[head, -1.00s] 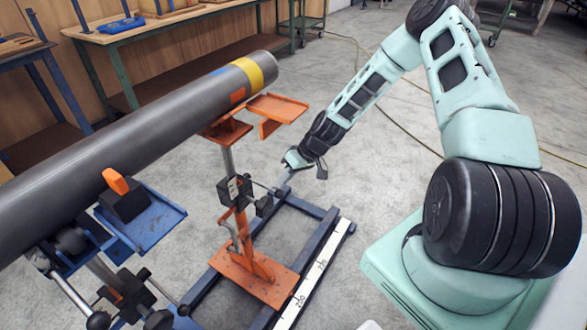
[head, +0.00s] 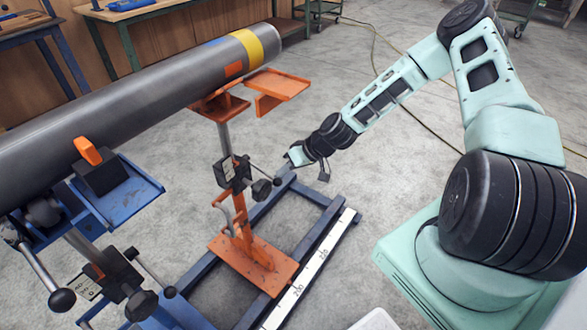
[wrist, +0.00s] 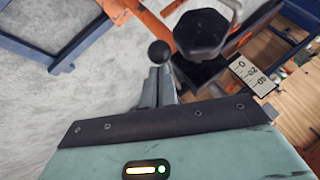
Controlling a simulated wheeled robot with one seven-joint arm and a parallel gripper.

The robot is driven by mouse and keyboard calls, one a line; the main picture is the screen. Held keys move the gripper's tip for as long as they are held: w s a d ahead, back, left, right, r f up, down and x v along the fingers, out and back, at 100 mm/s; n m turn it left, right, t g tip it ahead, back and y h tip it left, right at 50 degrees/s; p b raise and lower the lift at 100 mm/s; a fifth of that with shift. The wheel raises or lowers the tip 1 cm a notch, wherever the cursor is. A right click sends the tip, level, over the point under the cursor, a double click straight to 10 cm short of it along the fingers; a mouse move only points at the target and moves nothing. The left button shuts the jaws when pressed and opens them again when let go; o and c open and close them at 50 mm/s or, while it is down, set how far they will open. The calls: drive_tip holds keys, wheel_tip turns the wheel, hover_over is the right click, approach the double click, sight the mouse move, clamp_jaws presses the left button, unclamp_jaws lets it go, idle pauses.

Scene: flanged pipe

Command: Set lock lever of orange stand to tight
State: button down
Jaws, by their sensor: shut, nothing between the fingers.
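The orange stand (head: 238,225) stands upright on the blue floor frame, its orange head under the pipe's yellow-banded end. Its black clamp block (head: 228,172) carries a thin lock lever ending in a black ball (head: 278,181), with a larger black knob (head: 261,189) beside it. In the wrist view the lever's ball (wrist: 159,52) lies just past my fingertips, and the larger knob (wrist: 201,33) is to its right. My gripper (head: 285,172) is shut and empty, right of the clamp; its fingers (wrist: 158,82) show pressed together. Whether they touch the ball I cannot tell.
The grey pipe (head: 120,105) also rests over a blue stand (head: 128,188) at left, with levers and knobs of its own. A white ruler strip (head: 308,270) runs along the blue frame (head: 325,228). Open concrete floor lies behind my gripper.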

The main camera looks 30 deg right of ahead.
drive_tip(key=shift+w+a+f+t+y+b, duration=0.1)
drive_tip(key=shift+f+t+y+b, duration=0.35)
drive_tip(key=shift+f+b, duration=0.85)
drive_tip(key=shift+w+f+t+y+b, duration=0.15)
drive_tip(key=shift+f+t+b, duration=0.5)
drive_tip(key=shift+f+b, duration=0.6)
drive_tip(key=shift+s+r, duration=0.1)
drive_tip(key=shift+s, duration=0.05)
